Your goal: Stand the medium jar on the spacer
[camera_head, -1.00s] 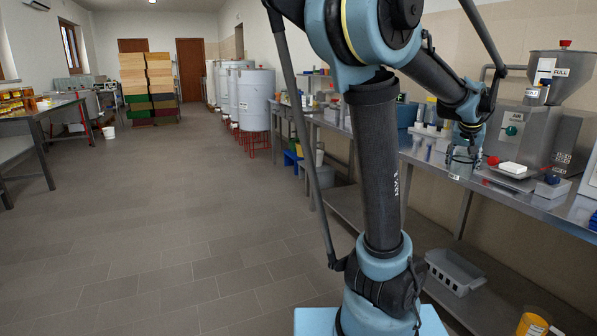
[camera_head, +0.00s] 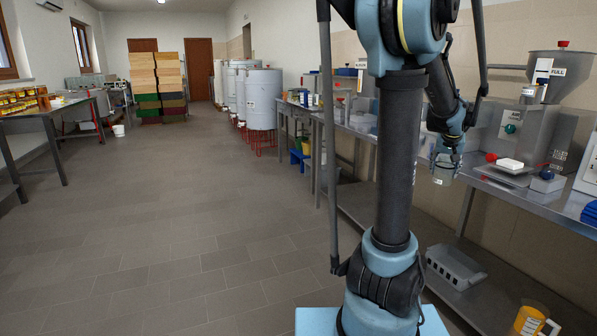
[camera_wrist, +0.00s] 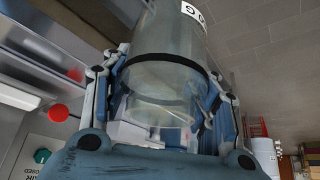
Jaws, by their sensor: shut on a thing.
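A clear glass jar (camera_head: 442,174) hangs in my gripper (camera_head: 446,160), in front of the metal bench's front edge. In the wrist view the jar (camera_wrist: 165,65) fills the middle between the fingers, with a white label at its top right. My gripper (camera_wrist: 160,105) is shut around its side. No part is plainly marked as the spacer. A white flat block (camera_head: 510,164) lies on the dosing machine's tray, right of the jar and apart from it; I cannot tell whether this is the spacer.
The dosing machine (camera_head: 522,125) has a hopper marked FULL and a red knob (camera_head: 491,157). The floor (camera_head: 180,220) at left is open.

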